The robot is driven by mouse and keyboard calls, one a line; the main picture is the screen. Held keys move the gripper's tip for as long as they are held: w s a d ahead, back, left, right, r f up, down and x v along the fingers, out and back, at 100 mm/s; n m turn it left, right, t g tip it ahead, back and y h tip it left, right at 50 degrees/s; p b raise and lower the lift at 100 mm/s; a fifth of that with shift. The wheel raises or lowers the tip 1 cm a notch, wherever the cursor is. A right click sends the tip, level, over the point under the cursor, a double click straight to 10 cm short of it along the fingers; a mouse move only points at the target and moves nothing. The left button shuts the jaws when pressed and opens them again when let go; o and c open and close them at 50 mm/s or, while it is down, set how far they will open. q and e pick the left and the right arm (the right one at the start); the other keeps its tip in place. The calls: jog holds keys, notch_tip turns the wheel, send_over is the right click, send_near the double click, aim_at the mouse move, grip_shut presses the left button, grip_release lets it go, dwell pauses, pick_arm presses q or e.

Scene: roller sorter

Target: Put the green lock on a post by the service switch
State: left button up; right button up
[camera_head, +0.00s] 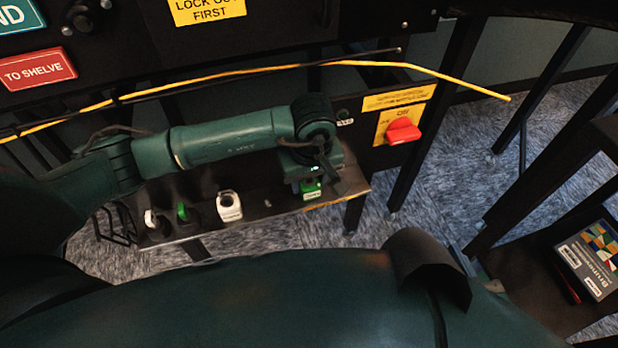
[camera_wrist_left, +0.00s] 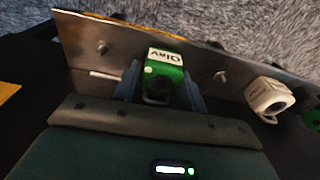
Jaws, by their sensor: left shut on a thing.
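My left gripper (camera_head: 309,184) is shut on a green lock with a white label (camera_head: 312,190), at the right part of a metal ledge. In the left wrist view the green lock (camera_wrist_left: 166,72) sits between the two fingers of my left gripper (camera_wrist_left: 163,88), in front of the ledge (camera_wrist_left: 130,46). A bare post (camera_wrist_left: 101,47) shows to its left and another (camera_wrist_left: 221,76) to its right. I cannot tell whether the lock touches the ledge or a post. The service switch, a red knob (camera_head: 403,131) on a yellow plate, is to the upper right. My right gripper is not in view.
On the ledge's left part stand a white lock (camera_head: 229,206), another green lock (camera_head: 183,211) and a further white lock (camera_head: 152,218). A yellow cord (camera_head: 370,63) runs above my arm. A boxed item (camera_head: 592,258) lies on a dark shelf at far right.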

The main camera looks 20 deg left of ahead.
pick_arm(q)
jog(key=shift+f, duration=0.1)
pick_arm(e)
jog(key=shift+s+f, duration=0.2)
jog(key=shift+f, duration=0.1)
pick_arm(q)
jog(key=o, duration=1.2)
jog(key=shift+o, duration=0.2)
jog(key=shift+r, duration=0.25)
jog(key=r+p, duration=0.1)
jog(key=r, duration=0.1)
jog(key=r+p, duration=0.4)
jog(key=r, duration=0.1)
jog(key=shift+s+d, duration=0.2)
jog(key=shift+s, duration=0.1)
jog(key=r+p, duration=0.1)
jog(key=r, duration=0.1)
jog(key=r+p, duration=0.2)
jog(key=r, duration=0.1)
jog(key=shift+s+d+r, duration=0.25)
jog(key=shift+s+r, duration=0.05)
jog(key=shift+s, duration=0.05)
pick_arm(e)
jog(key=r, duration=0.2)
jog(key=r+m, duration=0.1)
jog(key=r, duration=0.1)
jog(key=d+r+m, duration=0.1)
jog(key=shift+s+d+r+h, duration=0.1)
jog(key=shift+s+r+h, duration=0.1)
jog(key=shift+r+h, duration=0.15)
